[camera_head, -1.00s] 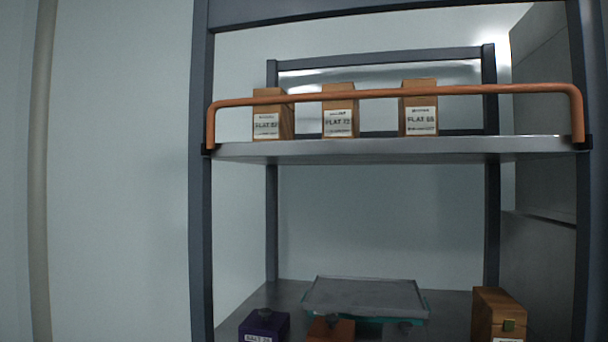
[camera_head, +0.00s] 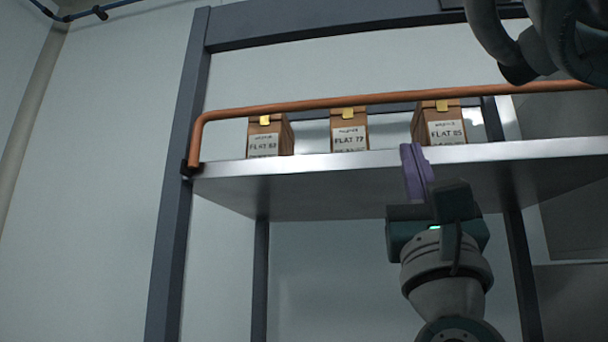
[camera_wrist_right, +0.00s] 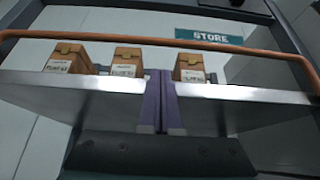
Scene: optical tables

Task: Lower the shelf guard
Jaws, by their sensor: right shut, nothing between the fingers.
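The shelf guard (camera_head: 300,105) is a copper-coloured bar that stands raised along the front of the upper shelf (camera_head: 300,174), bent down at its left end to a dark pivot (camera_head: 190,168). In the right wrist view the guard (camera_wrist_right: 130,40) spans the whole shelf front, above and behind my fingers. My right gripper (camera_head: 413,160) has purple fingers, shut and empty, pointing up at the shelf's front edge, below the guard. The fingers also show in the right wrist view (camera_wrist_right: 157,90). I cannot tell whether they touch the shelf. My left gripper is not in view.
Three brown boxes, a left (camera_head: 268,138), a middle (camera_head: 349,132) and a right one (camera_head: 440,124), stand on the shelf behind the guard. A grey rack post (camera_head: 178,200) rises at left. A green STORE sign (camera_wrist_right: 209,37) hangs behind. A dark arm link covers the upper right.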

